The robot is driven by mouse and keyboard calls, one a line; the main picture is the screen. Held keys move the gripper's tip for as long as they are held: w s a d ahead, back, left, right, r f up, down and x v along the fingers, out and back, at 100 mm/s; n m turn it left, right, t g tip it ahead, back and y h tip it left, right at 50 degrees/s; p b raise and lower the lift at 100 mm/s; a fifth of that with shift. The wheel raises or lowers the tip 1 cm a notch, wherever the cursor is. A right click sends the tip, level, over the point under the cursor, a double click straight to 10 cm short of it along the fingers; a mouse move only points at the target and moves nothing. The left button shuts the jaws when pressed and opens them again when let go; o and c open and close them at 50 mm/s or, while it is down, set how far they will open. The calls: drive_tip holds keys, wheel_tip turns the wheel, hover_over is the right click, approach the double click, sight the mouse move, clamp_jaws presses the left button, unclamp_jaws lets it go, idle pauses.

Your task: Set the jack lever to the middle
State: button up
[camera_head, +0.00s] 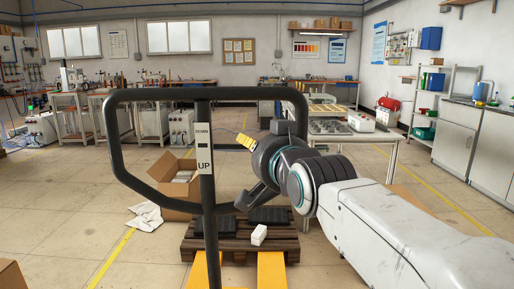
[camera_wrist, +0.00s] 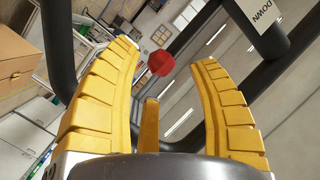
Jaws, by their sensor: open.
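The pallet jack's black handle loop (camera_head: 110,125) stands upright in the head view. Its label (camera_head: 204,142) reads DOWN above and UP below. A red ball knob (camera_wrist: 161,63), apparently the jack lever's end, shows in the wrist view near the fingertips of my gripper (camera_wrist: 167,54). The yellow fingers are apart, with the knob in the gap between their tips; I see no clear contact. In the head view my gripper (camera_head: 244,142) is inside the loop, right of the label. The knob is not visible there, and the lever's setting cannot be told.
The loop's bars run close around my gripper. Worktables line the back; open floor lies at left.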

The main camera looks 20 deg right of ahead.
drive_tip(key=shift+s+r, duration=0.2)
drive_tip(key=shift+s, duration=1.8)
